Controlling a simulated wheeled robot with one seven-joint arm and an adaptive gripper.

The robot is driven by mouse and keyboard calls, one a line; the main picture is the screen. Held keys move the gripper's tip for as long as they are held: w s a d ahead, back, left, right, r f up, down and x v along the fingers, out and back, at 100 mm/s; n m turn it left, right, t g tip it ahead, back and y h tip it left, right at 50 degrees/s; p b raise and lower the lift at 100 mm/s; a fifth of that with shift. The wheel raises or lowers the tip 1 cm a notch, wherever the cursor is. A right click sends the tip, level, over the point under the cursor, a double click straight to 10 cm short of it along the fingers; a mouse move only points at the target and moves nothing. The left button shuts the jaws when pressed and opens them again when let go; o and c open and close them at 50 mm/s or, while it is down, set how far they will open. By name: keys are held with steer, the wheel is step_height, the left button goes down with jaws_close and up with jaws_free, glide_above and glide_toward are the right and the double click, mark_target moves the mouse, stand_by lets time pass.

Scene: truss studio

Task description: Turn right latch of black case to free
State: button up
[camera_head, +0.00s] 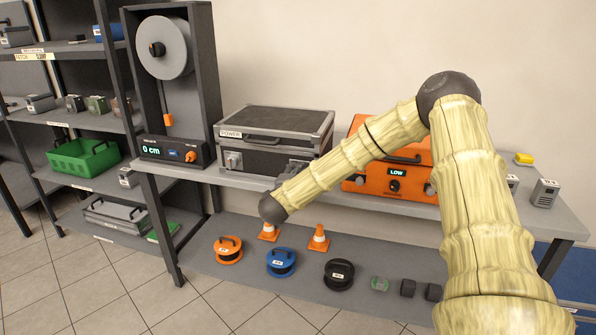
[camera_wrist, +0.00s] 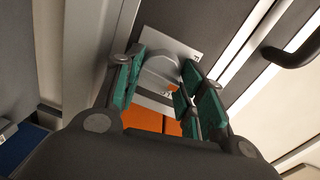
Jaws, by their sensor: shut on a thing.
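The black case (camera_head: 275,130) with grey metal edges stands closed on the upper shelf, with a POWER label and a dark handle on its front. Its left latch (camera_head: 233,160) shows at the front left corner. Its right latch (camera_wrist: 160,70), a grey rounded knob on a silver plate, shows in the wrist view. My gripper (camera_wrist: 163,82) has its green-padded fingers on both sides of this knob and is shut on it.
An orange case (camera_head: 395,178) with a LOW display stands right of the black case, partly behind my arm. A spool machine (camera_head: 172,152) stands to the left. Cable reels (camera_head: 281,262) and small cones (camera_head: 318,238) occupy the lower shelf.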

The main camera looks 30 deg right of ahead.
steer(key=shift+n, duration=0.5)
steer(key=shift+a, duration=0.1)
steer(key=o, duration=1)
steer(key=v, duration=1.2)
